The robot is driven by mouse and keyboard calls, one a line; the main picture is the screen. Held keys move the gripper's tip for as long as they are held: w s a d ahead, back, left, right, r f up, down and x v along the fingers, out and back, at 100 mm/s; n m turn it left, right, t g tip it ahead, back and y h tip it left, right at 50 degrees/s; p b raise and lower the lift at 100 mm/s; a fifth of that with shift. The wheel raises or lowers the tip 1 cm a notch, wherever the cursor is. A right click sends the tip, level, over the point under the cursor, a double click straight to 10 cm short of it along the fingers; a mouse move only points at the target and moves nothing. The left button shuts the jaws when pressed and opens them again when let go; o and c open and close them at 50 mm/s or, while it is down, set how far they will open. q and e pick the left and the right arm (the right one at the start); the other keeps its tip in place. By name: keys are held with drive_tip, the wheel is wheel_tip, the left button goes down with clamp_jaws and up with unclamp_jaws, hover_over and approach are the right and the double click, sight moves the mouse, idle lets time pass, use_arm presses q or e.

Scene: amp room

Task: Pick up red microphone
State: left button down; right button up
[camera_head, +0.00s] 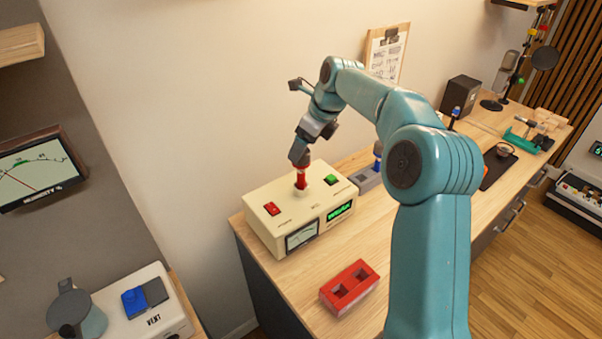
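The red microphone (301,179) stands upright on top of a cream box (262,217) with a meter and a green display. Only its red lower part shows clearly. My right gripper (300,156) points down at its top end and hides that end. The fingers look close together there, but I cannot tell whether they are shut on it. My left gripper is not in view.
On the box top are a red switch (271,209) and a green switch (331,180). A grey holder (367,180) stands right of the box.

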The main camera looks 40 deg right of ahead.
sight(301, 172)
drive_tip(key=x, duration=0.2)
drive_tip(key=p+x, duration=0.1)
drive_tip(key=x, duration=0.2)
drive_tip(key=shift+s+d, duration=0.1)
drive_tip(key=shift+d, duration=0.15)
drive_tip(key=shift+f+p, duration=0.25)
drive_tip(key=shift+p, duration=0.05)
drive_tip(key=shift+w+f, duration=0.25)
drive_tip(key=shift+s+r, duration=0.1)
clamp_jaws()
